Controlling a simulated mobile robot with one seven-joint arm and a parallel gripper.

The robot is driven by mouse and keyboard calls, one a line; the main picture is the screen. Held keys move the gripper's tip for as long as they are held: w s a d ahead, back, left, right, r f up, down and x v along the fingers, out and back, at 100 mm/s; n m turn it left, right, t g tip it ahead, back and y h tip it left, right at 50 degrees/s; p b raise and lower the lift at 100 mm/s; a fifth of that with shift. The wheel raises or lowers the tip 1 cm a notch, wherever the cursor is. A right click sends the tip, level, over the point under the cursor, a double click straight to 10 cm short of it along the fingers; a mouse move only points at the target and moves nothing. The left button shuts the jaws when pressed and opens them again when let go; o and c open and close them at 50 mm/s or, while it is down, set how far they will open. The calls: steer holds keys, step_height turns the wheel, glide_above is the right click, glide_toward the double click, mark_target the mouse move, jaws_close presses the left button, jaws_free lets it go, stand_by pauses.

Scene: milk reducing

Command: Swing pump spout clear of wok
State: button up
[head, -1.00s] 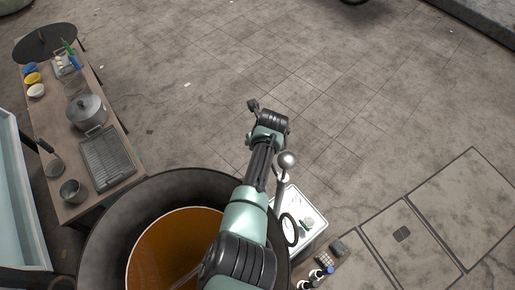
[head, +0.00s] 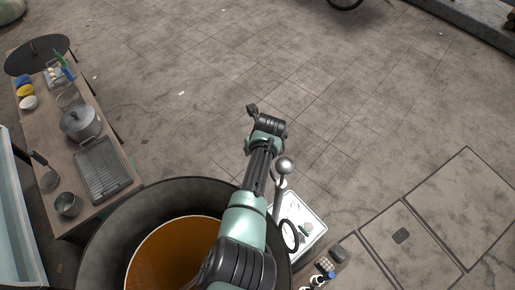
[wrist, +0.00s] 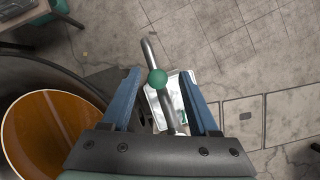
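In the wrist view, a bent grey metal pipe with a green ball knob (wrist: 157,77), seemingly the pump spout, shows between my gripper's (wrist: 162,92) two blue fingers. The fingers are spread, with visible space on both sides of the pipe; I cannot tell how deep it sits between them. The large dark wok (head: 113,222) with orange-brown liquid (head: 165,252) is at the lower left of the head view; it also shows left of the gripper in the wrist view (wrist: 45,125). In the head view my arm hides the gripper's fingers. A metal post with a silver ball (head: 284,166) stands beside my arm.
A white tray (head: 318,222) lies right of the wok, partly behind the post and a black ring (head: 289,236). Small bottles and boxes (head: 325,268) sit below it. A wooden table (head: 55,130) with a lidded pot (head: 80,124) and rack (head: 103,170) is left.

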steer(key=p+v, duration=0.4)
steer(key=v, duration=0.9)
stand_by(0.6)
